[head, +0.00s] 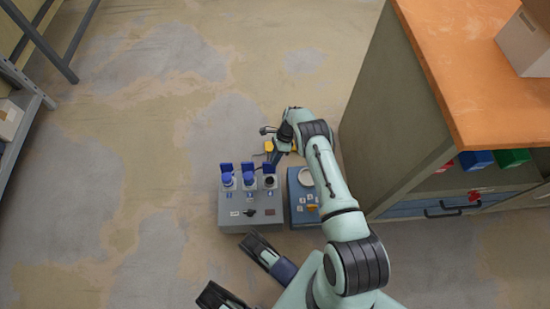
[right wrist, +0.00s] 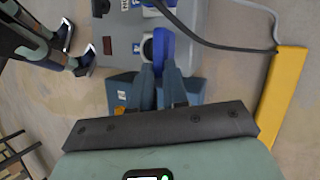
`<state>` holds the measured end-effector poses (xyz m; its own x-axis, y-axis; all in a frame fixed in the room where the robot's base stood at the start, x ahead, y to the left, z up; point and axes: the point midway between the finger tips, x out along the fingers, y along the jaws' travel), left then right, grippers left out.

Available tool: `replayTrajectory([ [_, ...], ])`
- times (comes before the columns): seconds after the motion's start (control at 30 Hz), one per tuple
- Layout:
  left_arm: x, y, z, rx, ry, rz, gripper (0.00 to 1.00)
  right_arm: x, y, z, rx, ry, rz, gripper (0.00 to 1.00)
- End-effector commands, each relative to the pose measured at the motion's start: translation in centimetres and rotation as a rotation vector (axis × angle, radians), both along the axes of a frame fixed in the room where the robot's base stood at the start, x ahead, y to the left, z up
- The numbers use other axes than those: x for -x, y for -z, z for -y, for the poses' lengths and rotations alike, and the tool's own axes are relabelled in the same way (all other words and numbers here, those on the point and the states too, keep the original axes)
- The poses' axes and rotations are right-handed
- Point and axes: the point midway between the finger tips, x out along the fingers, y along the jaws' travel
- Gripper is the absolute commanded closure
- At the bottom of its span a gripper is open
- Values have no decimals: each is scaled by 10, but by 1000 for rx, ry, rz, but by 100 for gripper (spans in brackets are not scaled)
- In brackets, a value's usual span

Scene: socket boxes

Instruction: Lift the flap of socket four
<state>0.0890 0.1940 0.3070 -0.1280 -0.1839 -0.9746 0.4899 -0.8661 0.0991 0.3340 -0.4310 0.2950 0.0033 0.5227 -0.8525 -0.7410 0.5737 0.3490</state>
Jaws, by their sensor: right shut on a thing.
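The grey socket box (head: 236,216) stands on the floor with a row of sockets, each with a raised blue flap. The two left sockets hold blue plugs (head: 227,180); the rightmost shows a dark opening (head: 269,181). Their numbers are too small to read. My right gripper (head: 274,158) is at the rightmost socket. In the right wrist view its fingers (right wrist: 158,72) are shut on a blue flap (right wrist: 164,45) beside a round white-rimmed socket (right wrist: 147,47). My left gripper (head: 229,266) is open and empty in front of the box.
A blue box (head: 301,218) with a round pale disc stands just right of the grey box. A yellow block (head: 268,147) and cables lie behind. An orange-topped cabinet (head: 450,60) stands at the right, a shelf at the far left. The floor left of the boxes is clear.

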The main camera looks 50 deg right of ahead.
Motion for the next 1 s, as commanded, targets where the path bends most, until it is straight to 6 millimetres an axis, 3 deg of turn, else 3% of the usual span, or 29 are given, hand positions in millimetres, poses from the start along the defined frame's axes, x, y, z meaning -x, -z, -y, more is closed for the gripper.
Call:
replayTrajectory([
  [0.17,0,0,0,0,0,0,57,3,4,-5,-7,-6,-8,100],
  [0.2,0,0,0,0,1,0,57,3,4,-5,-7,-6,-8,76],
  [0.27,0,0,0,0,1,0,57,3,4,-4,-6,-5,-6,60],
  [0.67,-2,-1,0,0,2,7,57,1,-5,3,-1,-1,-2,60],
  [1.0,-17,-8,2,-3,7,56,57,1,-66,40,1,-2,0,60],
])
